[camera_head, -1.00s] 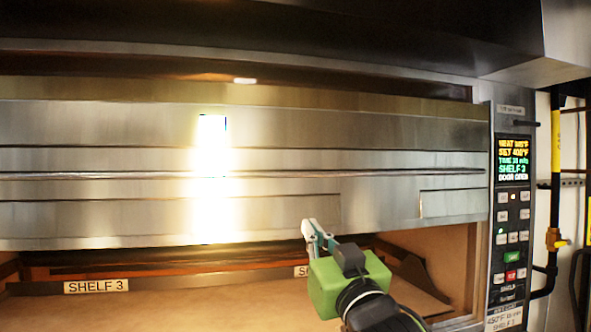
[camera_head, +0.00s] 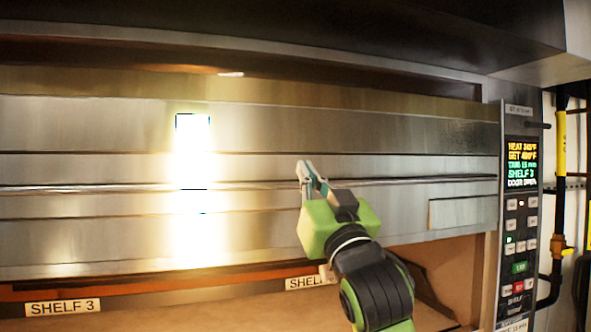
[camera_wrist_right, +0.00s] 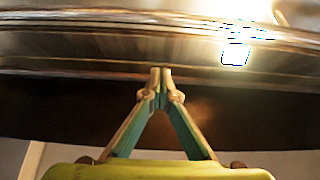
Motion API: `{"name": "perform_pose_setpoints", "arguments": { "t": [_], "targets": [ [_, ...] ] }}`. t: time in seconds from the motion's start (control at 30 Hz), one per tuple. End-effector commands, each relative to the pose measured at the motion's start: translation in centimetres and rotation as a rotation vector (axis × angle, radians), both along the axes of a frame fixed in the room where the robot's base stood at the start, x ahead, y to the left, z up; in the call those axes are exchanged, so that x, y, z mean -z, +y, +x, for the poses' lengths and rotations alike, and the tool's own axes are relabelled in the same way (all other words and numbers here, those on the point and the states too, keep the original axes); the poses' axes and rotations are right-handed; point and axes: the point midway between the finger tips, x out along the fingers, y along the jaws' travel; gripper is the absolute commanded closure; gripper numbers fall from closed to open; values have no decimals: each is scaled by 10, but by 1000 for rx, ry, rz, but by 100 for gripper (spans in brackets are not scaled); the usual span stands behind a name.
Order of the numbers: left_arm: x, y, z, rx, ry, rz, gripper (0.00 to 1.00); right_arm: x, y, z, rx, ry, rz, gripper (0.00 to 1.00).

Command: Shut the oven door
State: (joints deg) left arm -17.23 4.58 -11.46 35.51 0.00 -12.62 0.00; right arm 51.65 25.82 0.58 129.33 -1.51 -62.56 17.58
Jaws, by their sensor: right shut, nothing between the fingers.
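The oven door (camera_head: 270,235) is a wide brushed-metal panel with a long horizontal handle bar (camera_head: 420,181). A gap shows below its lower edge, with the oven interior behind it, so it stands open. My right gripper (camera_head: 308,170) is shut and empty, in front of the door near the bar's height. In the right wrist view, its closed fingertips (camera_wrist_right: 161,72) are at the metal door's edge (camera_wrist_right: 90,68); I cannot tell whether they touch it. My left gripper is out of view.
The control panel (camera_head: 519,215) at the right has a lit display with a door line that seems to read open. Shelf labels (camera_head: 62,308) read SHELF 3 along the opening. A yellow pipe (camera_head: 560,145) runs down the right wall. A dark hood (camera_head: 300,25) overhangs the top.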

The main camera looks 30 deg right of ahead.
Motion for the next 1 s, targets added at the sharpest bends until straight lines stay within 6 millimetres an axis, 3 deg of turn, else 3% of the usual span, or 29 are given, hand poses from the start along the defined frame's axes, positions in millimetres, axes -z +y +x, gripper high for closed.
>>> {"name": "perform_pose_setpoints", "arguments": {
  "t": [0.03, 0.27, 0.4, 0.6, 1.0],
  "targets": [
    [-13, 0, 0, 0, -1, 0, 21, -11, -3, 11, 1, 6, 1, 100],
    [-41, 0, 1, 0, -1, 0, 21, -35, -12, 50, 1, 6, 1, 100],
    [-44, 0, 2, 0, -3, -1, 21, -14, -13, 54, -1, 6, 1, 100],
    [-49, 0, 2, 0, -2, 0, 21, 2, -13, 56, -1, 3, 2, 100],
    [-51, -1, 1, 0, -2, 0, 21, 10, -14, 57, -1, 0, 1, 100]
  ]
}}
